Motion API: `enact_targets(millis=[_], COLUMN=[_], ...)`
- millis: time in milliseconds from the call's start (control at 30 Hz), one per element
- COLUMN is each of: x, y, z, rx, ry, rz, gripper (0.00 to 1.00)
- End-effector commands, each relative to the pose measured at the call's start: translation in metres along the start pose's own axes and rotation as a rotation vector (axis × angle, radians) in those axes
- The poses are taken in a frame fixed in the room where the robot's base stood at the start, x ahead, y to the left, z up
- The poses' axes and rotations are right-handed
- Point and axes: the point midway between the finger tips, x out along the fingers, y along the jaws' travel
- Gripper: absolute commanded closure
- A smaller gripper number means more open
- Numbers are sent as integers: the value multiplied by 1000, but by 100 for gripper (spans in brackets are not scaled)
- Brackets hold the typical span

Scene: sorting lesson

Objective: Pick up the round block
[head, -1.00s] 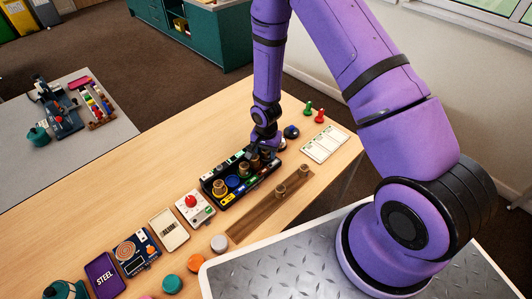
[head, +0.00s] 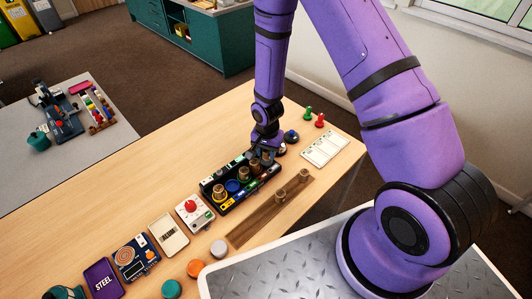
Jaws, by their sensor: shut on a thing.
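A long black tray (head: 237,203) with colour-labelled compartments stands on the wooden table. Brown-gold round blocks stand in it, one at the near left end (head: 219,191) and others toward the middle (head: 243,173). My gripper (head: 264,158) points down at the far right part of the tray. It is shut on a brown round block (head: 267,159), which is partly hidden by the fingers. Whether this block is clear of the tray I cannot tell.
A white device with a red knob (head: 195,212) is close at left. A white card (head: 325,148), red and green pawns (head: 320,120) and a dark blue knob (head: 291,136) are at right.

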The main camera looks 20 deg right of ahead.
Motion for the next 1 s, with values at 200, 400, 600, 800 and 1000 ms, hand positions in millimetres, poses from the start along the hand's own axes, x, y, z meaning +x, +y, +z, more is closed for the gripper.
enact_targets(millis=[200,400,600,800,1000], x=[-4,-8,-12,-13,-13], y=[26,51,70,78,80], z=[40,79,108,121,123], rx=[-4,-4,-3,-3,-2], ry=[-2,-2,-1,-1,0], rz=[4,3,2,1,0], gripper=[88,88,88,88,88])
